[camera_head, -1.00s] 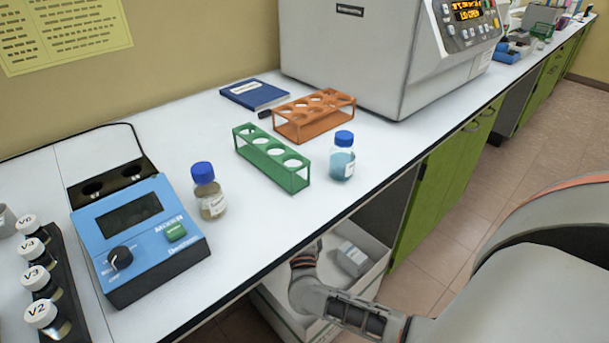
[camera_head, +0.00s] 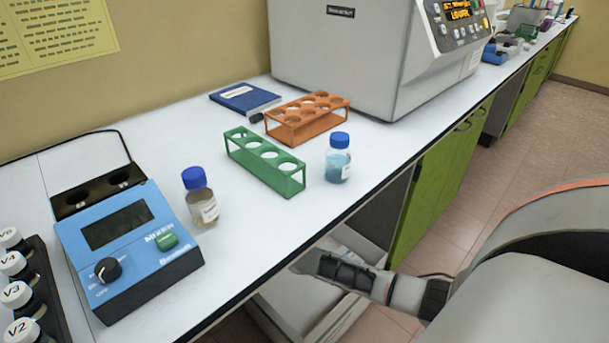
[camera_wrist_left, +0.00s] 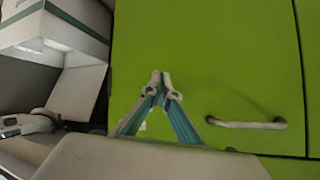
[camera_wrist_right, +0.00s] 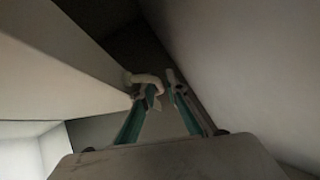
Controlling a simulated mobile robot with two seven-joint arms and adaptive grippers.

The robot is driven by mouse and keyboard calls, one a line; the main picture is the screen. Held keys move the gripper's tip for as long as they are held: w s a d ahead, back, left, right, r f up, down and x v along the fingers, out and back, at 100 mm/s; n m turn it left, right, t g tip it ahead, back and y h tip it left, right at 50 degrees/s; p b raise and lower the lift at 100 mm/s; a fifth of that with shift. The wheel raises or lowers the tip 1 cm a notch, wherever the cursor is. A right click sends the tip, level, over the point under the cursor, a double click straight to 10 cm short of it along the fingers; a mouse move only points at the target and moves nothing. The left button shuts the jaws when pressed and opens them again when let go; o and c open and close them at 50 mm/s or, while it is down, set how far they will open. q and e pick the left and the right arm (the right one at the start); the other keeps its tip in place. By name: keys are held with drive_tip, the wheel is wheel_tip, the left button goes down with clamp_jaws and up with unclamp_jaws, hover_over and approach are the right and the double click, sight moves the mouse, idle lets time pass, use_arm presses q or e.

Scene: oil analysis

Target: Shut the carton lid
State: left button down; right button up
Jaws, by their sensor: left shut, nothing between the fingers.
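The white carton (camera_head: 290,303) stands low under the bench's front edge, partly hidden by the bench and my right arm. In the left wrist view its striped side (camera_wrist_left: 75,14) is at upper left, with a pale panel (camera_wrist_left: 78,92) below. My left gripper (camera_wrist_left: 160,82) is shut and empty in front of a green cabinet door, right of the carton. My right gripper (camera_wrist_right: 160,84) is close among pale carton-like panels (camera_wrist_right: 50,50). Its fingertips are near each other; whether they grip an edge is unclear.
The bench's front edge (camera_head: 330,222) overhangs the carton. A green cabinet door (camera_wrist_left: 220,60) with a metal handle (camera_wrist_left: 246,123) is close to my left gripper. Bottles, a green rack (camera_head: 265,160) and a blue device (camera_head: 125,245) stand on the bench above. Floor is open at the right.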

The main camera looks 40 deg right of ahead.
use_arm(q)
drive_tip(key=shift+w+r, duration=0.1)
drive_tip(key=shift+r, duration=0.05)
